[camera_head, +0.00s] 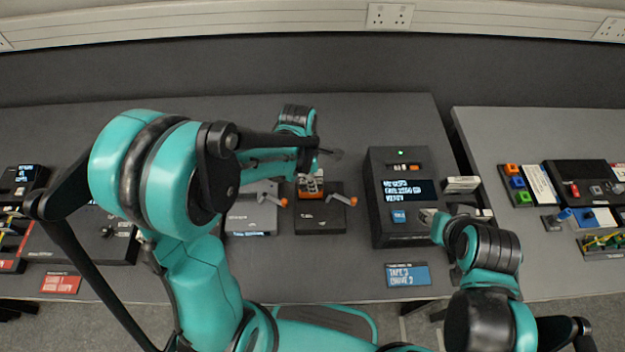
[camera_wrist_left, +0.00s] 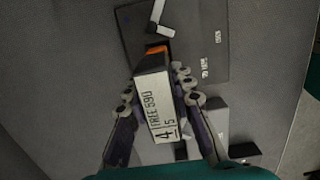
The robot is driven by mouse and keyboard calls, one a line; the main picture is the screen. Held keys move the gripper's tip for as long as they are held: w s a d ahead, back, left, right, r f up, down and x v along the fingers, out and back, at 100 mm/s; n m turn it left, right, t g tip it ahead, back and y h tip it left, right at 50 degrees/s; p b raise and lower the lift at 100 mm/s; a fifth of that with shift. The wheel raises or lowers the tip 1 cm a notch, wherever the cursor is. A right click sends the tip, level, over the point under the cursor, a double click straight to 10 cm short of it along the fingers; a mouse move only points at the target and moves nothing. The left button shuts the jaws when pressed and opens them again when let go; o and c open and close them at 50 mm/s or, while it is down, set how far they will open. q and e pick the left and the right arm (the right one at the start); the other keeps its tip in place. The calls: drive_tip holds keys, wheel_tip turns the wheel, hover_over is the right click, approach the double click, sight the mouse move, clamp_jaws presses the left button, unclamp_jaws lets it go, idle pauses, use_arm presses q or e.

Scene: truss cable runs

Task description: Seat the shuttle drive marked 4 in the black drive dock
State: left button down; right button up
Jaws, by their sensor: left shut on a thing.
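My left gripper (camera_head: 309,172) is shut on the shuttle drive (camera_wrist_left: 155,105), whose white label reads 4 in the left wrist view. Its fingers (camera_wrist_left: 158,92) hold the drive by its two sides. The drive's far end is at an orange part on the black drive dock (camera_head: 322,222). I cannot tell whether that end is inside the dock. The dock (camera_wrist_left: 208,35) has a lever (camera_head: 343,199) with an orange tip, swung out to the right in the head view. My right gripper (camera_head: 430,216) is beside the tall black unit; its jaws are unclear.
A grey dock (camera_head: 250,216) with a similar lever stands just left of the black dock. A tall black unit (camera_head: 388,160) with a screen and blue button stands to the right. A blue sign (camera_head: 408,275) lies in front of it. Another table stands farther right.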

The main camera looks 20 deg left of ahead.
use_arm(q)
drive_tip(key=shift+f+b, duration=1.9)
drive_tip(key=shift+f, duration=0.1)
idle(1.2)
idle(0.4)
drive_tip(key=c, duration=0.9)
unclamp_jaws()
wheel_tip(320, 180, up, 8)
drive_tip(key=p, duration=0.6)
drive_tip(key=shift+f, duration=0.15)
